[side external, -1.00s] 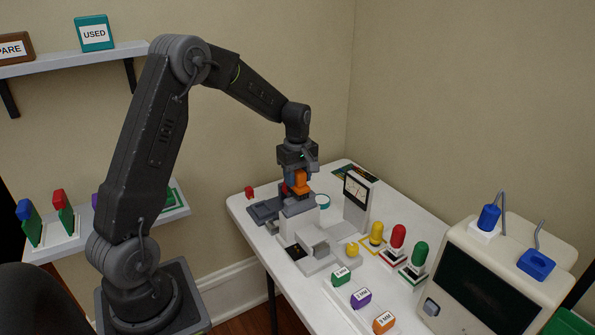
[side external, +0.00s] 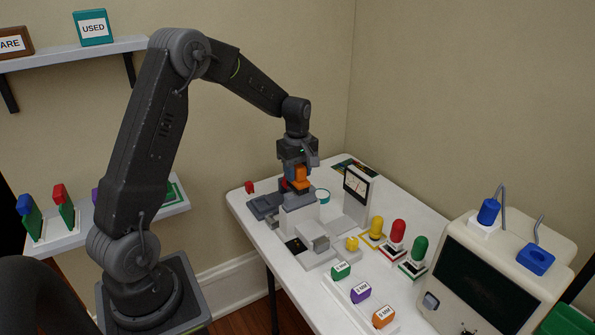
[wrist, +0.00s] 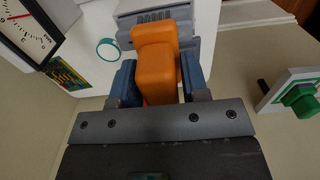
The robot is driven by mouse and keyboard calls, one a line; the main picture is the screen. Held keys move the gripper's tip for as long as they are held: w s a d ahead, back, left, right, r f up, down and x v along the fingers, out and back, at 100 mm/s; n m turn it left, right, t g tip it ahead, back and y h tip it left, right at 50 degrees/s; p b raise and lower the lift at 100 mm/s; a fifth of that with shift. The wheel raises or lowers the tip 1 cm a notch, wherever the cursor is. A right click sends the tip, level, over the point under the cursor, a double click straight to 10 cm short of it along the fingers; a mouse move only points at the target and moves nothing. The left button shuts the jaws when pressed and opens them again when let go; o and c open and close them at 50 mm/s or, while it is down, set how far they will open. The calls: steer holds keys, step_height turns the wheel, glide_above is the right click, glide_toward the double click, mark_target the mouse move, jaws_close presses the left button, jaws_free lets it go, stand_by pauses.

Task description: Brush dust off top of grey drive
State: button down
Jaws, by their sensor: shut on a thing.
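My gripper (side external: 298,181) is at the back of the white table, shut on an orange block-like handle (side external: 299,174). In the wrist view my gripper (wrist: 157,80) has a blue finger on each side of the orange handle (wrist: 155,65). The handle's lower end, and any bristles, are hidden. A light grey box (side external: 299,208), which looks like the grey drive, stands directly below my gripper. I cannot tell whether the held thing touches its top. A grey slotted unit (wrist: 150,17) shows beyond the handle in the wrist view. No dust can be made out.
Yellow, red and green knobs (side external: 398,232) stand in a row further right. Labelled blocks (side external: 361,292) line the front edge. A beige monitor (side external: 490,270) is at right.

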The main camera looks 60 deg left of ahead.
steer(key=shift+f, duration=0.6)
stand_by(0.3)
steer(key=shift+s+r, duration=0.1)
steer(key=shift+s, duration=0.9)
steer(key=shift+w, duration=0.1)
steer(key=shift+w, duration=0.9)
